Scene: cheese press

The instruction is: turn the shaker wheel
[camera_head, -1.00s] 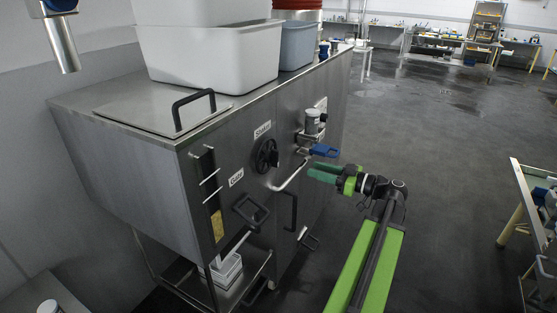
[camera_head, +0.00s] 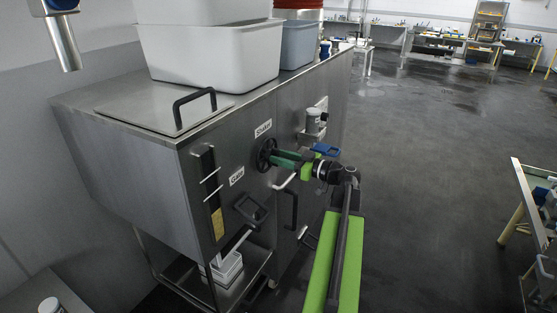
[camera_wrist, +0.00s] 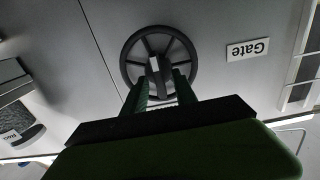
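The shaker wheel (camera_head: 265,154) is a black spoked handwheel on the front of the steel machine, below the "Shaker" label (camera_head: 263,128). In the wrist view the wheel (camera_wrist: 134,46) shows almost whole, with a grey-black knob (camera_wrist: 155,64) at its hub. My gripper (camera_head: 275,157) has its green fingers reaching to the wheel from the right. In the wrist view my gripper (camera_wrist: 159,80) has its fingers apart, one on each side of the knob. I cannot tell whether they touch it.
A "Gate" label (camera_wrist: 248,49) is beside the wheel. A blue-handled valve (camera_head: 325,150) and a bent pipe (camera_head: 286,181) are close to my gripper. A black gate handle (camera_head: 251,208) is below. White tubs (camera_head: 210,55) stand on top. The floor to the right is open.

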